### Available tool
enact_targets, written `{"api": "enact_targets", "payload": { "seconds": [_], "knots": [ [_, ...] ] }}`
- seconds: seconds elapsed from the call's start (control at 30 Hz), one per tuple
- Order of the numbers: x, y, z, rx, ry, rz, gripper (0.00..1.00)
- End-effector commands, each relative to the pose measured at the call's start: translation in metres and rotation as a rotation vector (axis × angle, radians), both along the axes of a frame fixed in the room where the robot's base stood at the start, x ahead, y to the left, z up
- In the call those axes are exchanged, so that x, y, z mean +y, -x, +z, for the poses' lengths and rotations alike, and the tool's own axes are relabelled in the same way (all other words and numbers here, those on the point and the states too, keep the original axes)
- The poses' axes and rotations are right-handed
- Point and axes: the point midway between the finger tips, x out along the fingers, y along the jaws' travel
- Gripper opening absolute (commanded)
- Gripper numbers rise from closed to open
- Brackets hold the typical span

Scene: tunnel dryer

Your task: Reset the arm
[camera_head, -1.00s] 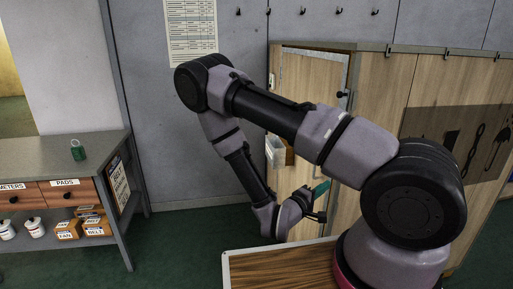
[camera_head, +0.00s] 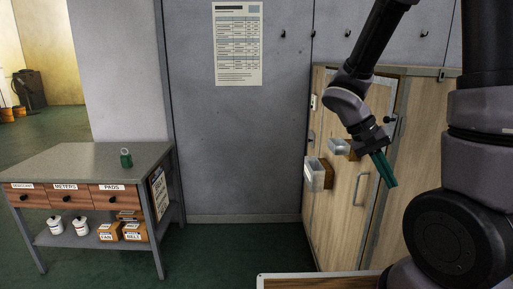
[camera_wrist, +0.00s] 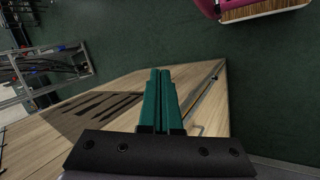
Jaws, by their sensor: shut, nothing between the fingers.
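My gripper (camera_head: 384,169) is at the right in the head view, in front of the wooden cabinet (camera_head: 345,218), pointing down and to the right. Its green fingers lie together with nothing between them. In the wrist view the fingers (camera_wrist: 160,84) reach forward side by side and look closed. My arm is raised, with its upper links running off the top of the head view.
The wooden cabinet has a handle (camera_head: 360,189) and small clear bins (camera_head: 315,174) near my gripper. A grey workbench (camera_head: 90,163) with labelled drawers and a green object (camera_head: 126,158) stands at the left. Green floor (camera_head: 220,245) between them is clear.

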Motion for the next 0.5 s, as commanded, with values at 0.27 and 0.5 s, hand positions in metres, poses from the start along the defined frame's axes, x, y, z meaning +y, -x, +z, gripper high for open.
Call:
{"api": "enact_targets", "payload": {
  "seconds": [0.27, 0.5],
  "knots": [
    [0.033, 0.003, 0.068, -0.275, -0.385, -0.013, 0.0],
    [0.057, 0.006, 0.14, -0.59, -0.616, 0.074, 0.0]
  ]
}}
